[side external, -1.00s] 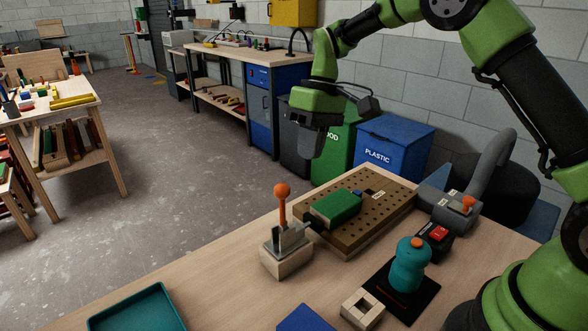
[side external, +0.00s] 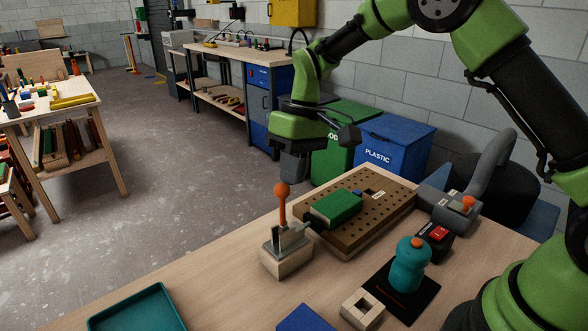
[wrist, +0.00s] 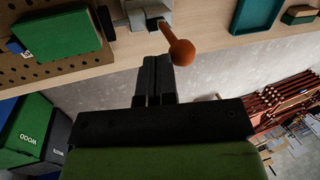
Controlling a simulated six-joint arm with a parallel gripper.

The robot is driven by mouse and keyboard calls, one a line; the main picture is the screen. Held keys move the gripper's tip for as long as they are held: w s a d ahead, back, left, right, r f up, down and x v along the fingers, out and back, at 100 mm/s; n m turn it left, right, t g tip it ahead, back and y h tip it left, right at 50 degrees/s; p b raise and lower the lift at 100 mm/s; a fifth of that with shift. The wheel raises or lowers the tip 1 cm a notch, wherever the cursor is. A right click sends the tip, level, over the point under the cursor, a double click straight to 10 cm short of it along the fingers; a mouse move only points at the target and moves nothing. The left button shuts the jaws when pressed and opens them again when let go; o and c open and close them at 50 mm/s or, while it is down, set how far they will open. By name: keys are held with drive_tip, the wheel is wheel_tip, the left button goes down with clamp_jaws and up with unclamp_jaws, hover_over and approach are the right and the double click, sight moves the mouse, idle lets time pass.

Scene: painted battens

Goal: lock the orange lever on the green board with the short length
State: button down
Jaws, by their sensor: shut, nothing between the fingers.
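The orange lever (side external: 282,203) with its round knob stands upright in a grey metal bracket on a pale wooden block (side external: 287,264). A dark part reaches from the bracket toward the green board (side external: 337,208), which lies on a brown perforated plate (side external: 375,223). My gripper (side external: 293,176) is shut and empty, close to the knob in the side view; contact cannot be told. In the wrist view the shut fingers (wrist: 155,72) point beside the orange knob (wrist: 182,52), with the green board (wrist: 57,35) at upper left. I cannot make out which piece is the short length.
A grey device with a smaller orange knob (side external: 468,203), a red-button box (side external: 436,238) and a teal bottle-like object (side external: 408,266) stand to the right. A holed wooden block (side external: 362,309), a blue item (side external: 304,319) and a teal tray (side external: 137,312) lie near the front.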

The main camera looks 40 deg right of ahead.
drive_tip(key=shift+a+r+h, duration=0.2)
drive_tip(key=shift+a+h, duration=0.7)
drive_tip(key=a+f+h, duration=0.2)
drive_tip(key=a+h, duration=0.1)
drive_tip(key=a, duration=0.5)
drive_tip(key=shift+a+f+h, duration=0.3)
drive_tip(key=shift+f+h, duration=0.1)
drive_tip(key=v, duration=0.7)
drive_tip(key=shift+r, duration=0.25)
drive_tip(key=shift+a, duration=0.1)
